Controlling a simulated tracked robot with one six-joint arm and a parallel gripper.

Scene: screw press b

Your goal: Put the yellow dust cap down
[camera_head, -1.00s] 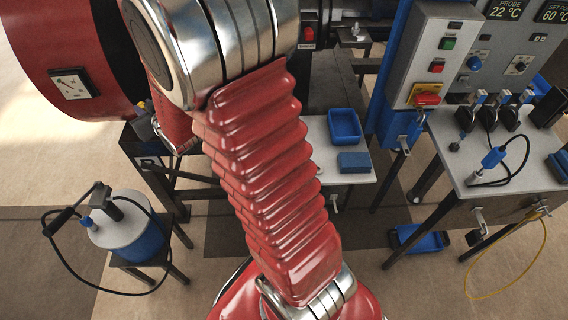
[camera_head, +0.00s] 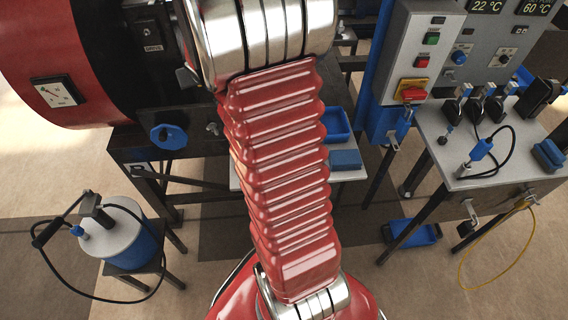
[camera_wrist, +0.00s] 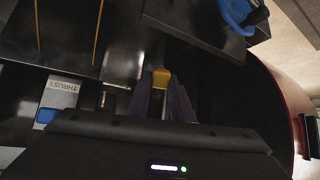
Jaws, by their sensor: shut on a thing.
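The yellow dust cap (camera_wrist: 161,77) is small in the middle of the wrist view, at the tips of the two dark fingers. My gripper (camera_wrist: 161,88) is shut on it. Dark machine parts lie beyond the cap; whether it touches any of them I cannot tell. In the head view my red ribbed arm fills the middle, and neither the gripper nor the cap shows there.
A blue tray (camera_head: 336,124) and blue block (camera_head: 345,160) lie on a pale shelf, partly behind my arm. The red machine (camera_head: 60,60) has a blue knob (camera_head: 168,137). A bench (camera_head: 510,150) stands right, a white-and-blue tank (camera_head: 126,232) left.

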